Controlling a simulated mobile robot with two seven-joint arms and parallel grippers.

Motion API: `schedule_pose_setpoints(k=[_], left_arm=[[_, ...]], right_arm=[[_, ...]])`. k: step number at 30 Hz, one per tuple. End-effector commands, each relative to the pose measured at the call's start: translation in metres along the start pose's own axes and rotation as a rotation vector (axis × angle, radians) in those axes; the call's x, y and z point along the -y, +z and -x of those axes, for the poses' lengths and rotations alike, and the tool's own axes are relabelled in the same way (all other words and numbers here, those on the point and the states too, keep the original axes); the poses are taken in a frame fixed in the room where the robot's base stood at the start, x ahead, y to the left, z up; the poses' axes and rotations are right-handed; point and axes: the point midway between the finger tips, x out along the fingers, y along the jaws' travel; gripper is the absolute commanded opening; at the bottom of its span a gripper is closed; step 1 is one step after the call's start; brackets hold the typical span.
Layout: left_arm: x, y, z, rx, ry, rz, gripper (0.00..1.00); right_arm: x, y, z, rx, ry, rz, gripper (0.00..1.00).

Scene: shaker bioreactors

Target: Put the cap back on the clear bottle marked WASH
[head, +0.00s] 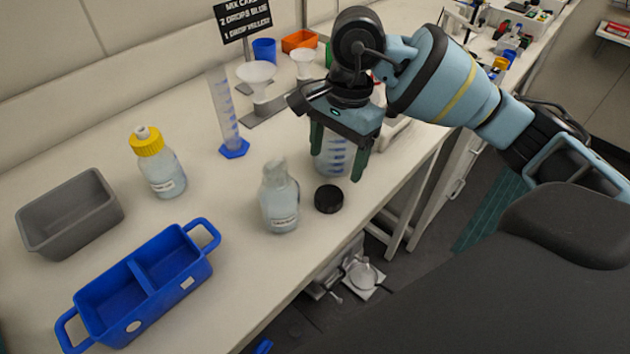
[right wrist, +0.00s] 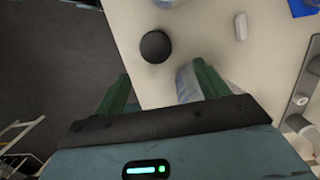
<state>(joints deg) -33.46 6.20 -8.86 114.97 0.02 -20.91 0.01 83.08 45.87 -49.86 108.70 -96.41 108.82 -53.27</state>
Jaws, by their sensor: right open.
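An open clear bottle (head: 279,205) stands upright on the bench; its small label is too blurred to read. A black cap (head: 328,199) lies on the bench just right of it, near the front edge. The cap also shows in the right wrist view (right wrist: 155,47), beyond the fingertips. My right gripper (head: 338,160) is open and empty, pointing down above and behind the cap, apart from it. Its fingers also show in the right wrist view (right wrist: 162,85). A second clear bottle (head: 164,178) with a yellow cap stands farther left. My left gripper is out of view.
A clear beaker with blue marks (head: 333,158) stands behind and partly between my right fingers. A graduated cylinder (head: 228,120) and funnels (head: 257,78) stand behind. A blue two-part carrier (head: 150,285) and grey bin (head: 68,215) are at left. The front edge is close to the cap.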

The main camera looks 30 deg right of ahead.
Motion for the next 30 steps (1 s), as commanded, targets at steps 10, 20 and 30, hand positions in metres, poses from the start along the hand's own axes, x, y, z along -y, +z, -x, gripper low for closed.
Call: schedule_pose_setpoints(k=[10,20,30], left_arm=[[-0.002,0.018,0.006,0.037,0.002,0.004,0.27],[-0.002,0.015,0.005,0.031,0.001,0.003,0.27],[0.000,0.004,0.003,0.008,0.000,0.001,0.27]], right_arm=[[-0.001,0.002,-0.002,0.009,0.002,0.000,0.73],[0.000,0.003,-0.026,0.011,0.002,0.000,0.73],[0.000,0.003,-0.030,0.011,0.002,0.000,0.73]])
